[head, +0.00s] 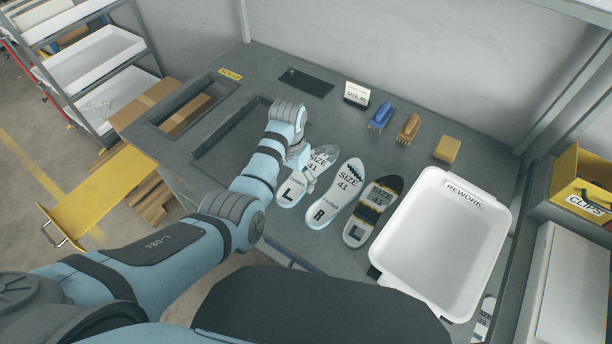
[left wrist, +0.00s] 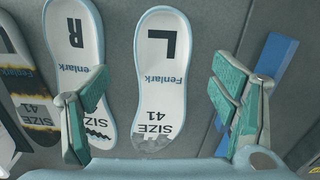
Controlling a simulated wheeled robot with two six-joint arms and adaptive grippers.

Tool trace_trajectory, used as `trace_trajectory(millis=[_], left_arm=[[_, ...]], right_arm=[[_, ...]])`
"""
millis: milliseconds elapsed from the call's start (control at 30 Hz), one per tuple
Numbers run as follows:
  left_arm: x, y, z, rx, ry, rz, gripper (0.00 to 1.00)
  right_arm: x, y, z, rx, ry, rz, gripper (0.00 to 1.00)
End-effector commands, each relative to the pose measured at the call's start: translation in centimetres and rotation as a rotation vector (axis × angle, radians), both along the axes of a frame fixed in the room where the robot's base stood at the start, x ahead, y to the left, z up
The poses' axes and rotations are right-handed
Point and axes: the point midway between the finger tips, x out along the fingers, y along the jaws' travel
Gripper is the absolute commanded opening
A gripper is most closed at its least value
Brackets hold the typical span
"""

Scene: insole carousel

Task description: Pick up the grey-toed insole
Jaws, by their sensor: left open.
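The grey-toed insole (head: 290,194) is white with a pale blue rim, marked L and SIZE 41. It lies flat on the grey worktop, leftmost of three insoles, partly hidden by my gripper in the head view. In the left wrist view, the grey-toed insole (left wrist: 162,75) lies between the fingers, its mottled grey toe at the bottom. My left gripper (left wrist: 158,118) is open and empty above it; the left gripper (head: 306,172) also shows in the head view over its toe half. My right gripper is not in view.
An R insole (head: 328,206) with a black zigzag toe mark lies just right; one finger overlaps it in the wrist view. A black-and-yellow-stained insole (head: 361,225) lies beyond. The white REWORK tray (head: 418,191) stands at right. Blue (head: 381,114), brown (head: 409,128) and yellow (head: 447,148) items stand behind.

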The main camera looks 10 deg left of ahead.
Motion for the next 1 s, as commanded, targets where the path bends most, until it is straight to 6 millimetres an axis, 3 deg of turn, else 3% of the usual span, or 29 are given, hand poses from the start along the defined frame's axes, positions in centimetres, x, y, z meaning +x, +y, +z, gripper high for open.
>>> trace_trajectory(millis=[200,433,733,1000], left_arm=[[-0.3,0.5,-4.1,0.000,0.002,0.001,0.80],[-0.3,0.5,-4.2,0.000,0.000,0.001,0.80],[-0.3,0.5,-4.1,0.000,0.001,0.001,0.32],[-0.3,0.5,-4.1,0.000,0.001,0.002,0.29]], right_arm=[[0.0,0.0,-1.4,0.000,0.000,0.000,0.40],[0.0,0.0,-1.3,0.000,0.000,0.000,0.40],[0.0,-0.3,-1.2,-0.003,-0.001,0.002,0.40],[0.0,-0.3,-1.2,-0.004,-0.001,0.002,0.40]])
